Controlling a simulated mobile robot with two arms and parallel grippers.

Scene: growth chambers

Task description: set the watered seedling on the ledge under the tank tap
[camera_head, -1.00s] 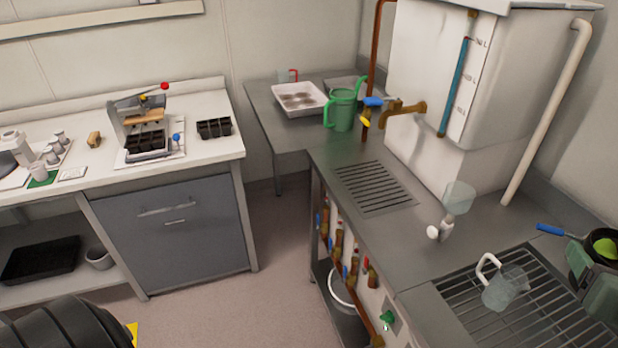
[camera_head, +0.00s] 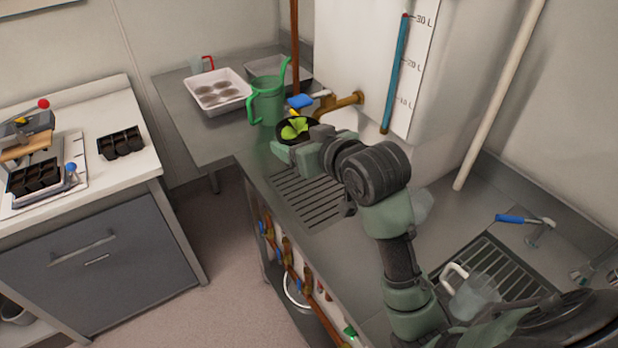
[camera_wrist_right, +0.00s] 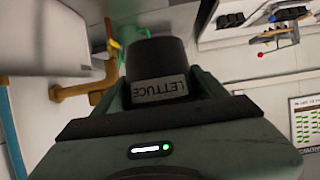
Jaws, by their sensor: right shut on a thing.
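The seedling (camera_head: 295,128) is a green-leaved plant in a dark round pot, held upright near the tank tap (camera_head: 340,106). My right gripper (camera_head: 284,146) is shut on the pot. In the right wrist view the dark pot (camera_wrist_right: 157,62) shows between the fingers with a label reading LETTUCE. The tap is brass with a blue handle, on the white tank (camera_head: 360,60). The slotted drain ledge (camera_head: 308,200) lies below and in front of the tap. I cannot tell whether the pot touches the surface. My left gripper is not in view.
A green watering can (camera_head: 267,104) stands just behind and left of the pot. A white tray (camera_head: 218,92) is on the back table. A clear jug (camera_head: 473,298) sits on the right drain rack. The counter front edge is open to the floor.

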